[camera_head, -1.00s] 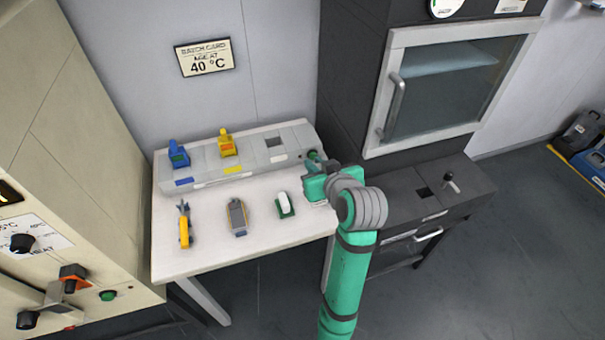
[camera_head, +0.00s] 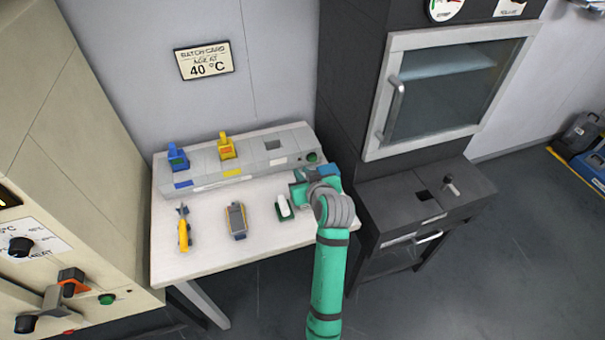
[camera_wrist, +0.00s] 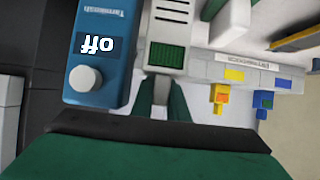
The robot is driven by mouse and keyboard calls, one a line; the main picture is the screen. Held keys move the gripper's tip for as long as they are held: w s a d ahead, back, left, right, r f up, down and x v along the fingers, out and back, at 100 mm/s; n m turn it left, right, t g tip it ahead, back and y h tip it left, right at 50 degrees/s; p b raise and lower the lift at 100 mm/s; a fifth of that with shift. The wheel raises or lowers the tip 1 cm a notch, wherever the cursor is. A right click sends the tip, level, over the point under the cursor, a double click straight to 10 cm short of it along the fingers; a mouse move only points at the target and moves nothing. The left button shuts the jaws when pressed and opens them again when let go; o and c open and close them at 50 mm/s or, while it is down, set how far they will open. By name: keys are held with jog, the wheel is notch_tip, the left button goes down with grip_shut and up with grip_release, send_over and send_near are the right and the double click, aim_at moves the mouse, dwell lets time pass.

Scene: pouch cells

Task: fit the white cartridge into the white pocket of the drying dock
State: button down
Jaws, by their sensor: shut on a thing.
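My gripper (camera_head: 298,193) is over the right part of the table, beside the green-and-white item. In the wrist view its fingers (camera_wrist: 164,92) are shut on the white cartridge (camera_wrist: 166,28), which has a dark green screen and vent slots. In the head view I cannot make the cartridge out clearly. The grey drying dock (camera_head: 205,170) stands along the back of the table. Its empty square white pocket (camera_head: 274,145) is at the right, above a white label. The yellow cartridge (camera_head: 226,148) and blue cartridge (camera_head: 177,158) stand upright in their pockets.
A blue device (camera_wrist: 97,50) with a knob lies close beside the held cartridge. A green-and-white item (camera_head: 284,207), a grey-yellow tool (camera_head: 237,220) and yellow pliers (camera_head: 183,232) lie along the table front. A dark cabinet (camera_head: 425,205) stands at the right.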

jog(key=shift+s+a+f, duration=0.1)
jog(key=shift+s+a, duration=0.05)
jog(key=c, duration=1.7)
grip_release()
